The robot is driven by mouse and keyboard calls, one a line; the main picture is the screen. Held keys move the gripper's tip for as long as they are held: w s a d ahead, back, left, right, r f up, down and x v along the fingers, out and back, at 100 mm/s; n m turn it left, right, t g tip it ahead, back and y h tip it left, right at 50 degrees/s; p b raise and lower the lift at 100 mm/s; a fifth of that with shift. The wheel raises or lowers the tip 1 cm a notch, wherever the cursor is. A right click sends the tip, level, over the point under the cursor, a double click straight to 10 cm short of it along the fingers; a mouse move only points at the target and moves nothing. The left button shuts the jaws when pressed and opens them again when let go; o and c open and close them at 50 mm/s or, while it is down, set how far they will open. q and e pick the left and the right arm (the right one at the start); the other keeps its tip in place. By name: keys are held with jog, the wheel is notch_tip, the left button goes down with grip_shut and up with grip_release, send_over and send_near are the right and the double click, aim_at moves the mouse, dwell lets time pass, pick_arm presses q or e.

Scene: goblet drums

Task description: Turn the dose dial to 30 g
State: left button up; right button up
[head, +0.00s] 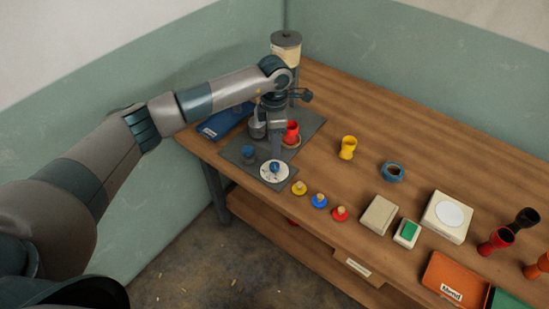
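The dose dial (266,177) appears to be the white disc at the front edge of the grey base plate, with a small blue knob (274,167) at its middle. Marks on the disc are too small to read, so its setting cannot be told. My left arm reaches in from the left, and my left gripper (277,156) points down just above the knob. Its fingers look close to or at the knob; I cannot tell whether they touch it or how far apart they are. My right gripper is not in view.
Behind my gripper stands a machine with a hopper (286,46). A red goblet (291,130) stands beside it, and a smaller blue knob (249,152) left of the dial. Yellow (299,188), blue (319,201) and red (340,213) wood-topped pieces line the front edge at right.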

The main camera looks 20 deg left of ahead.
aim_at(275, 165)
pick_arm(q)
notch_tip(275, 165, down, 8)
jog(key=p, duration=0.2)
jog(key=shift+f+p, duration=0.1)
jog(key=shift+p, duration=0.2)
jog(key=shift+f, duration=0.6)
jog(key=c, duration=1.1)
jog(key=shift+o, duration=0.2)
